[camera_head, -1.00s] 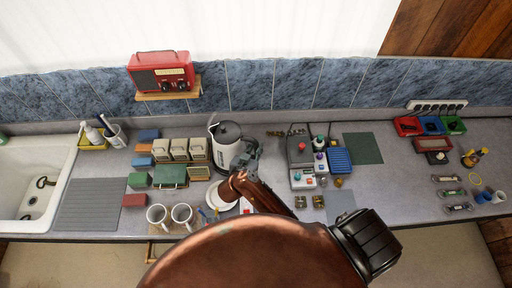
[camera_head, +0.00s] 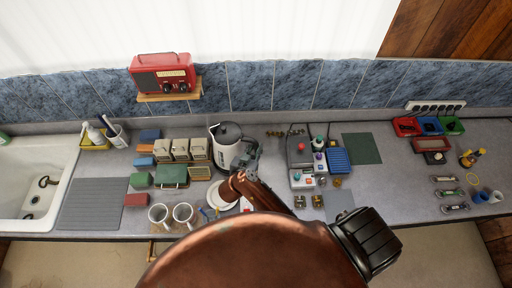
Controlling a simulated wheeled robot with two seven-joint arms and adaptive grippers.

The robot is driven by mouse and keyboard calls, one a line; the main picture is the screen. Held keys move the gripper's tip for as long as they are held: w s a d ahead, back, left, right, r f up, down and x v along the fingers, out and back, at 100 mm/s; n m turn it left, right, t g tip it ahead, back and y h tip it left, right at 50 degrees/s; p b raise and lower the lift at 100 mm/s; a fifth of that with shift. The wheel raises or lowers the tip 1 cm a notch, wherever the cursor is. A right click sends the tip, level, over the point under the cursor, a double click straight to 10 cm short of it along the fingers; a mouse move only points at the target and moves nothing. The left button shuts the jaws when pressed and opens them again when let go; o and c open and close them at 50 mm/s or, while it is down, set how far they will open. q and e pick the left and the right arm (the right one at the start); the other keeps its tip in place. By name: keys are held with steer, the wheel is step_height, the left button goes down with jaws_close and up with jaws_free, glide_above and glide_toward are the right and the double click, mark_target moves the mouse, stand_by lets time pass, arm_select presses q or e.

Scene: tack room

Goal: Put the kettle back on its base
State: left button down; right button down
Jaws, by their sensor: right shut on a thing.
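The kettle (camera_head: 224,150), white with a dark grey lid, stands upright or nearly so on the counter, in the middle of the camera_head view. My right gripper (camera_head: 246,161) is at its right side, shut on it, seemingly at the handle; the fingers hide that part. I cannot tell whether the kettle's bottom touches the counter. A white round disc (camera_head: 217,203) lies in front of the kettle, partly hidden by my right arm; I cannot tell whether it is the base. My left gripper is not in view.
Several tins and boxes (camera_head: 172,173) stand close on the kettle's left, with two white mugs (camera_head: 183,214) in front. A red radio (camera_head: 162,76) sits on a wall shelf.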

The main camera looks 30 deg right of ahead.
steer(key=shift+w+f, duration=0.1)
steer(key=shift+f, duration=0.3)
stand_by(0.7)
steer(key=c, duration=2.1)
jaws_free()
steer(key=shift+s+f, duration=0.2)
steer(key=shift+f, duration=0.15)
steer(key=shift+p+v, duration=2.55)
steer(key=shift+v, duration=3)
steer(key=shift+w+r, duration=0.15)
